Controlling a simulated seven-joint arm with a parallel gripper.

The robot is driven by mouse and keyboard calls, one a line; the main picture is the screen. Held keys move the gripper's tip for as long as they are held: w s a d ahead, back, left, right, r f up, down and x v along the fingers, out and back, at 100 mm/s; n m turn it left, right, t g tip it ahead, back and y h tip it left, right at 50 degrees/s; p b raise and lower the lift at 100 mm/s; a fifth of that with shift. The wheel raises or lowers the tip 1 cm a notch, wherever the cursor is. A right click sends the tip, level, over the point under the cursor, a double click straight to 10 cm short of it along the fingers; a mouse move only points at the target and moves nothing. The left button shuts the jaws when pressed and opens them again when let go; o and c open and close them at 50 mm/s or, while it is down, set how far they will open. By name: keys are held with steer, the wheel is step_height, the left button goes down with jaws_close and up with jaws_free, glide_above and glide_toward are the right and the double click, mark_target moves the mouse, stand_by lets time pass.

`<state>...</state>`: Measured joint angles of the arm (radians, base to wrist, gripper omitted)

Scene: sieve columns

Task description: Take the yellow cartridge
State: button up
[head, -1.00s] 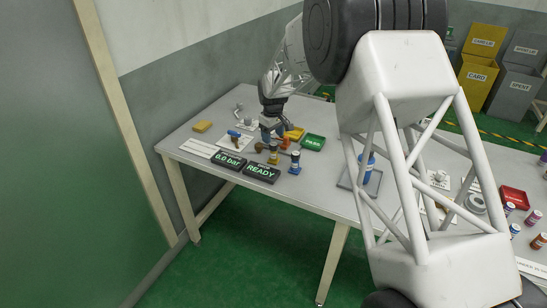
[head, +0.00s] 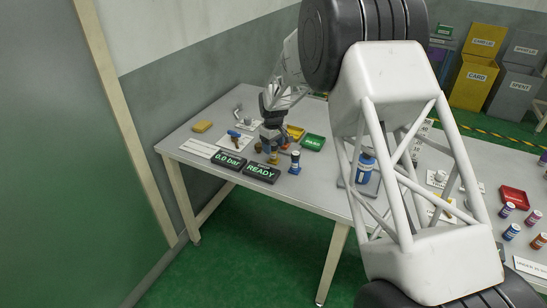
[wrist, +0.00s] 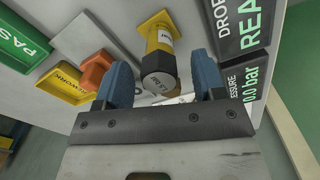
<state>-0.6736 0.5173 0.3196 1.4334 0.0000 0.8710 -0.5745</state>
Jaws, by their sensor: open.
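The yellow cartridge (wrist: 161,42) stands on a small yellow base, its dark cap with a pale round top facing the wrist camera. In the head view the cartridge (head: 273,158) shows just below my gripper (head: 271,138), partly covered by it. In the wrist view my gripper (wrist: 163,74) is open, with one blue finger to each side of the cartridge's cap. There is a gap on both sides. I cannot tell whether the fingertips are down at cap height.
An orange knob (wrist: 97,70) and a yellow tray (wrist: 62,84) lie close to the left finger. Display boxes (head: 262,173) stand in front of the cartridge. A blue cartridge (head: 295,163) stands to its right, with a green tray (head: 313,142) behind.

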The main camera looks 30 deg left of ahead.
steer(key=shift+f, duration=1.25)
steer(key=c, duration=1)
steer(key=shift+c, duration=0.2)
steer(key=shift+r, duration=0.2)
steer(key=shift+r, duration=0.55)
steer(key=shift+c, duration=0.6)
steer(key=shift+s+d+r, duration=0.15)
steer(key=shift+r, duration=0.4)
steer(key=shift+s+d+r, duration=0.1)
steer(key=shift+s+r, duration=0.05)
steer(key=shift+r, duration=0.4)
steer(key=s+d+r, duration=0.1)
steer(key=s+d, duration=0.8)
steer(key=s, duration=0.3)
steer(key=shift+d+r, duration=0.15)
steer(key=shift+r, duration=0.05)
